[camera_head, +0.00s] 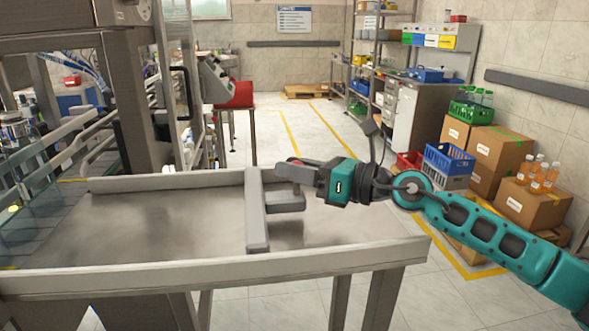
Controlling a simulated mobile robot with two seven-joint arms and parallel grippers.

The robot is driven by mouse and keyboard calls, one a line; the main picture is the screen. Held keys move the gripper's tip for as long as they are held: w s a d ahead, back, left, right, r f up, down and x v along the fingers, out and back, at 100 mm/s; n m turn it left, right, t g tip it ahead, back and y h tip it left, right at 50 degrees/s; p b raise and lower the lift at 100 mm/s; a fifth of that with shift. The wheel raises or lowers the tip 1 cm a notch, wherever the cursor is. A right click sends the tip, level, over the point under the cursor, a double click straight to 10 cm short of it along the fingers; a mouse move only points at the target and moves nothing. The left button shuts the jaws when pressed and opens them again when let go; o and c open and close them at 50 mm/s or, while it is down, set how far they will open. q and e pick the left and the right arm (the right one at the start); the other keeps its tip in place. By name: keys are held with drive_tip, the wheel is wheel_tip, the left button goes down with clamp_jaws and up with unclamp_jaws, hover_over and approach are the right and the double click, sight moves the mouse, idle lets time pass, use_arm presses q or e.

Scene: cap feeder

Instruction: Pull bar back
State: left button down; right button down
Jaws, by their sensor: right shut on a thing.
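The bar (256,212) is a grey upright plate that spans the metal feeder tray (160,274) from its back wall to its front wall. A short grey handle (286,207) sticks out from the bar's right side. My right gripper (297,186), on the teal arm coming in from the right, is shut on the bar's handle. The fingertips are partly hidden against the handle. The tray to the left of the bar is bare. My left gripper is not in view.
The tray's right end, between the bar and the table edge (428,242), is clear. A machine frame (130,90) stands at the left behind the tray. Cardboard boxes (500,150) and crates (449,160) stand on the floor at the right, beyond my arm.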

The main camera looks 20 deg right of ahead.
drive_tip(key=c, duration=1.2)
unclamp_jaws()
drive_tip(key=shift+d, duration=0.2)
drive_tip(key=o, duration=0.3)
drive_tip(key=shift+s+d, duration=0.1)
drive_tip(key=shift+d, duration=0.05)
drive_tip(key=shift+o, duration=0.5)
